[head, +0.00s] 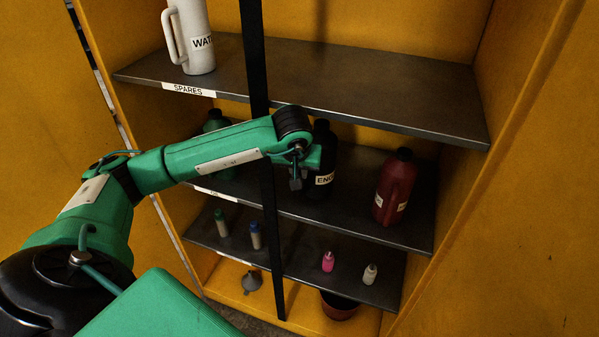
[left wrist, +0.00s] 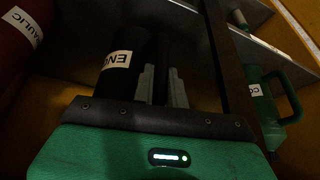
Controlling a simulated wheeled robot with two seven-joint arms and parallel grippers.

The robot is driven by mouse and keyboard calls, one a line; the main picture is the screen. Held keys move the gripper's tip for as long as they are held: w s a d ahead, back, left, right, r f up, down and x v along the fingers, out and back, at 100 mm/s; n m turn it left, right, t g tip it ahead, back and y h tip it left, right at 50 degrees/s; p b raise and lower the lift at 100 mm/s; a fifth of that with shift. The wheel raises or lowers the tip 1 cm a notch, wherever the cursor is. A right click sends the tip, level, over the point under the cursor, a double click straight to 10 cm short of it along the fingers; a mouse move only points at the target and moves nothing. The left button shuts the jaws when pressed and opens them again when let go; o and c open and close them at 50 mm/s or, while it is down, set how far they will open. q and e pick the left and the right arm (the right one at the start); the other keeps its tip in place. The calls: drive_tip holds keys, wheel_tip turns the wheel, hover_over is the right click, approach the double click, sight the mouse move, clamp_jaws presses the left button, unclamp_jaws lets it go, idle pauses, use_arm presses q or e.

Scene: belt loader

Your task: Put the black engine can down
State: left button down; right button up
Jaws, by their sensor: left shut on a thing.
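The black engine can (head: 323,150) stands upright at the middle shelf (head: 355,205), with its white label reading "ENG" facing out. I cannot tell whether its base touches the shelf. My left gripper (head: 296,182) is at the can's left side, partly hidden by my wrist. In the left wrist view the can (left wrist: 124,45) is just left of the fingers (left wrist: 163,85), which are shut on a dark part of it that looks like its handle. My right gripper is not in view.
A red can (head: 394,190) stands to the right on the same shelf. A green can (head: 217,122) is to the left, behind my arm. A black upright post (head: 256,60) crosses the cabinet front. The upper shelf (head: 350,80) holds a white jug (head: 196,45). Small bottles stand below.

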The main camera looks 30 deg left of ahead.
sight(318, 185)
use_arm(q)
drive_tip(key=shift+w+a, duration=0.15)
drive_tip(key=shift+w, duration=0.2)
drive_tip(key=shift+f, duration=0.1)
wheel_tip(318, 185, down, 2)
drive_tip(key=shift+f+p, duration=0.25)
drive_tip(key=shift+p, duration=0.85)
drive_tip(key=shift+f, duration=0.5)
drive_tip(key=shift+f+b, duration=0.1)
drive_tip(key=shift+b, duration=0.2)
drive_tip(key=c, duration=1.4)
unclamp_jaws()
